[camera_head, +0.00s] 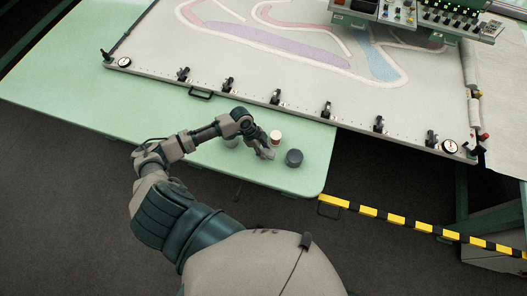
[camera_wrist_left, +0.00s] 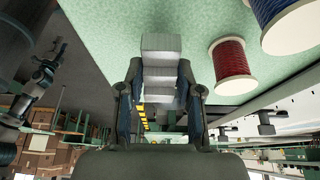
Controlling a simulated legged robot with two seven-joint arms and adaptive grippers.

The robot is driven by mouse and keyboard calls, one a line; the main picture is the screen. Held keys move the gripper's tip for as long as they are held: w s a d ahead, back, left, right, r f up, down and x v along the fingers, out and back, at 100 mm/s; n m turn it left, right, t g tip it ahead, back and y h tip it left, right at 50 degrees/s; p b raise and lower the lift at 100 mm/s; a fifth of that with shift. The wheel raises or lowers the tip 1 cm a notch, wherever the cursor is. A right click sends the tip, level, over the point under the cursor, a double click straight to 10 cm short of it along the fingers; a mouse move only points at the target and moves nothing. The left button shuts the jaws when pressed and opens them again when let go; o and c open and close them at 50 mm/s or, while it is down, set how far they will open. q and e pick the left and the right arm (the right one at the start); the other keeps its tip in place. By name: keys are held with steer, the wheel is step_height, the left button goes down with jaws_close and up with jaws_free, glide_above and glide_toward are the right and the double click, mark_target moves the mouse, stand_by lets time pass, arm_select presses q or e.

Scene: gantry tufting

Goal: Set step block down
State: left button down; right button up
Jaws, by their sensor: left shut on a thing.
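The step block (camera_wrist_left: 160,62) is pale grey with stepped faces. In the left wrist view it sits between the two fingers of my left gripper (camera_wrist_left: 161,100), which is shut on it. Green table surface lies behind the block; I cannot tell whether the two touch. In the head view my left gripper (camera_head: 265,151) is low over the front part of the green table (camera_head: 70,75), and the block is too small and covered there to make out clearly.
A red spool (camera_wrist_left: 232,66) and a blue spool (camera_wrist_left: 288,24) stand close by. In the head view a small red-and-white spool (camera_head: 276,138) and a dark round thing (camera_head: 294,158) flank the gripper. The clamped frame (camera_head: 300,112) lies behind. A yellow-black bar (camera_head: 395,218) is at right.

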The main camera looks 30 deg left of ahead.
mark_target(263, 151)
arm_select(q)
steer(key=shift+w+a, duration=0.25)
steer(key=shift+a, duration=0.35)
steer(key=shift+a+f, duration=0.25)
steer(key=x, duration=0.3)
steer(key=shift+s, duration=0.25)
steer(key=shift+d, duration=0.35)
steer(key=c, duration=1.2)
jaws_free()
steer(key=shift+f, duration=0.15)
steer(key=o, duration=0.4)
steer(key=shift+a, duration=0.25)
steer(key=shift+o, duration=0.2)
steer(key=shift+a+f, duration=0.1)
steer(key=shift+a, duration=0.35)
steer(key=shift+r, duration=0.35)
steer(key=w+v, duration=0.1)
steer(key=v, duration=1)
steer(key=shift+s+r, duration=0.2)
steer(key=shift+s, duration=0.3)
arm_select(e)
steer(key=shift+r, duration=0.15)
